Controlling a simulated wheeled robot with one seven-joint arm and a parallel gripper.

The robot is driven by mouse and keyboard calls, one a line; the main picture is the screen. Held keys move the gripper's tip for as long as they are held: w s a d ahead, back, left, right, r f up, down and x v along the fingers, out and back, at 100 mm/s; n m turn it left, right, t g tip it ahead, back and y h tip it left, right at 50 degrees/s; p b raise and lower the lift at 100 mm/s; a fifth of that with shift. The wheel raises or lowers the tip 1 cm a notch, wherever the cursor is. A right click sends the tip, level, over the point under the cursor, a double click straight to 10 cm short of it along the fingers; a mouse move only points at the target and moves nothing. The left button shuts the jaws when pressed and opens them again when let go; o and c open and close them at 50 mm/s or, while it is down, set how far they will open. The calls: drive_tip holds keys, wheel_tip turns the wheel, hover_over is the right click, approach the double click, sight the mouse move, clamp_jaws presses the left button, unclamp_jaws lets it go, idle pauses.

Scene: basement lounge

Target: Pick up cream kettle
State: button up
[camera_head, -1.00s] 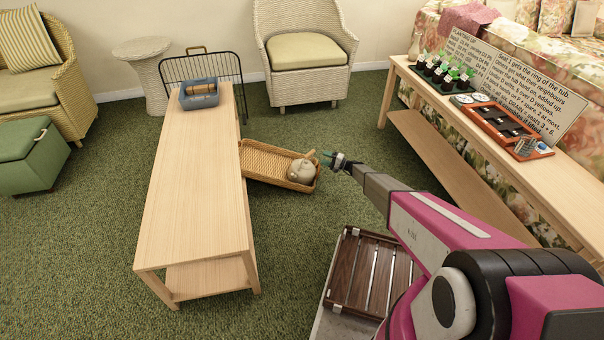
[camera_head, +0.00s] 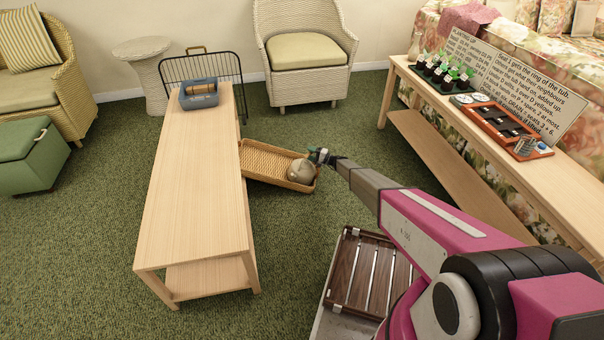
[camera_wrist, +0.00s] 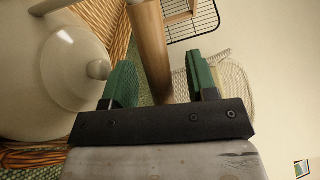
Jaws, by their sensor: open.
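The cream kettle (camera_head: 299,171) sits at the right end of a wicker basket (camera_head: 270,160) on the floor, beside the low wooden table. My gripper (camera_head: 318,155) is at the kettle's upper right side, just above the basket's right end. In the wrist view, the kettle (camera_wrist: 55,70) fills the left side, with its round lid, knob and part of a handle showing. My green-padded fingers (camera_wrist: 158,82) are apart there with nothing held between them. The kettle is to the left of the left finger, very close; I cannot tell if they touch.
The light wood table (camera_head: 195,190) stands left of the basket and carries a blue bin (camera_head: 199,103). A long table (camera_head: 500,150) with plants and a game tray stands at right. A wicker armchair (camera_head: 302,80) stands behind. Green carpet is open in front of the basket.

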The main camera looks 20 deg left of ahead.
clamp_jaws()
idle(1.2)
drive_tip(key=shift+r, duration=0.1)
